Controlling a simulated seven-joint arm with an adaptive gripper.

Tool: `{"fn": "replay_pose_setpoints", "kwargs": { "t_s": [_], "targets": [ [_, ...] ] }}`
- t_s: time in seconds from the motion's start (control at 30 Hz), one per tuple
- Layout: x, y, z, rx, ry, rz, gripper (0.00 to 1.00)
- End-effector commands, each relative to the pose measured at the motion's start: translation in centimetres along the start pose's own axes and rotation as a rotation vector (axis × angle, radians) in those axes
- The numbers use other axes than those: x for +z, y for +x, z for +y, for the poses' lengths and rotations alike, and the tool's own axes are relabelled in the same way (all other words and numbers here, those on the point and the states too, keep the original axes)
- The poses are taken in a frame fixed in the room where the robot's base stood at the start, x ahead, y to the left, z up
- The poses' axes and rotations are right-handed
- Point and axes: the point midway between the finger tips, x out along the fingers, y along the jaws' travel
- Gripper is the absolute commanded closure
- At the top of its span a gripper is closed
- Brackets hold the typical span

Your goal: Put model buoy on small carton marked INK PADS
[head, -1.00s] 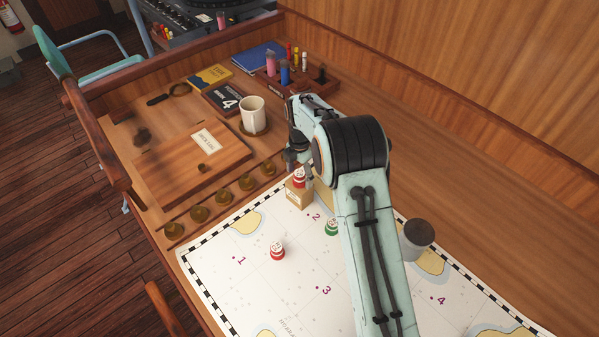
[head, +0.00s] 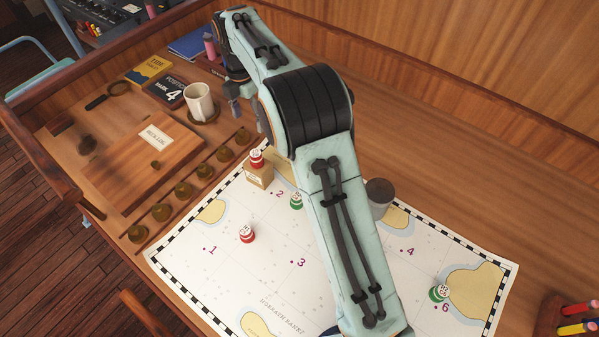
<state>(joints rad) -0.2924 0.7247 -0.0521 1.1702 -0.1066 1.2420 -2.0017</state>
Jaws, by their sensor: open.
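A red and white model buoy (head: 256,158) stands upright on top of a small brown carton (head: 259,176) at the chart's far edge. The carton's marking is too small to read. My gripper (head: 248,112) is open and empty, above and behind this buoy and apart from it. Another red model buoy (head: 247,233) stands on the chart near number 1. A green model buoy (head: 296,201) stands near number 2, and another green one (head: 438,293) near number 6.
The chart (head: 230,262) covers the near desk. A grey cup (head: 379,192) stands right of my arm. A white mug (head: 199,100), a wooden box lid (head: 140,165) and a row of brass weights (head: 183,191) lie to the left. The desk at right is mostly clear.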

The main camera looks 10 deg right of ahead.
Motion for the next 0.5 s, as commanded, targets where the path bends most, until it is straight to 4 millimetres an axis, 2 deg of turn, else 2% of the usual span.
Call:
{"fn": "replay_pose_setpoints", "kwargs": {
  "t_s": [0.07,0.17,0.27,0.37,0.4,0.5],
  "targets": [
    [0.0,-0.1,-0.1,0.0,0.005,0.0,0.4],
    [-0.1,-1.1,-1.3,0.003,0.089,0.003,0.4],
    [-0.6,-3.6,-4.6,0.008,0.32,0.011,0.4],
    [-2.2,-6.3,-10.1,0.011,0.685,0.026,0.4],
    [-3.2,-7.2,-12.7,0.009,0.852,0.033,0.4],
    [-6.3,-8.1,-19.0,0.003,1.265,0.049,0.4]
  ]
}}
